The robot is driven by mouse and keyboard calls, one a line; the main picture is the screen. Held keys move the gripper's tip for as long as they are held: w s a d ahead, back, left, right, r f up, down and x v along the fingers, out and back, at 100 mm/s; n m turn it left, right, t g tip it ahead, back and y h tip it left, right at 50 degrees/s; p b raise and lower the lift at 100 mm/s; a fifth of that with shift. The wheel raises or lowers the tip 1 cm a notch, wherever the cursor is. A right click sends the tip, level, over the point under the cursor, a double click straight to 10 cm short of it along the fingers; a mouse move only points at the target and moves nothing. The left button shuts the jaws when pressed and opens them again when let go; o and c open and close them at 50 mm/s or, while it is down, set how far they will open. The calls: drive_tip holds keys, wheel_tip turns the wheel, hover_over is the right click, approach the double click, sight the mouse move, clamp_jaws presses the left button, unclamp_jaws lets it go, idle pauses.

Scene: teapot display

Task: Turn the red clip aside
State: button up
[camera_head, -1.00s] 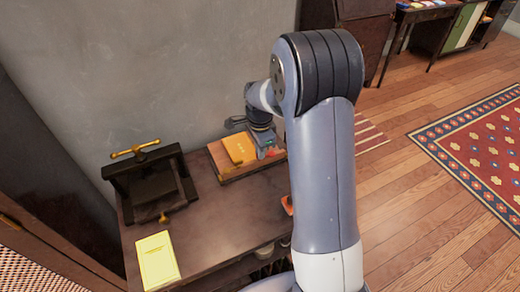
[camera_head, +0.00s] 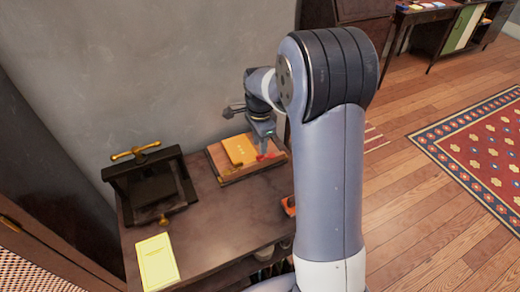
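A small red piece, which looks like the red clip (camera_head: 262,157), shows on the right part of a wooden board (camera_head: 232,179) on the dark table. A yellow-orange book (camera_head: 240,150) lies on the board, left of it. My gripper (camera_head: 264,146) points down just above the red piece, at the board's right side. Its fingers are small and blurred here, so I cannot tell whether they are open or shut, or whether they touch the red piece.
A black press with a brass handle (camera_head: 136,151) stands at the table's left. A pale yellow booklet (camera_head: 157,262) lies at the front left. An orange-red object (camera_head: 289,205) is partly hidden behind my arm. The table's middle (camera_head: 225,215) is clear.

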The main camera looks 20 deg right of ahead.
wheel_tip(320, 180, up, 6)
drive_tip(key=shift+r, duration=0.25)
drive_tip(key=shift+f, duration=0.15)
wheel_tip(320, 180, down, 11)
drive_tip(key=shift+r, duration=0.2)
idle(0.4)
idle(0.4)
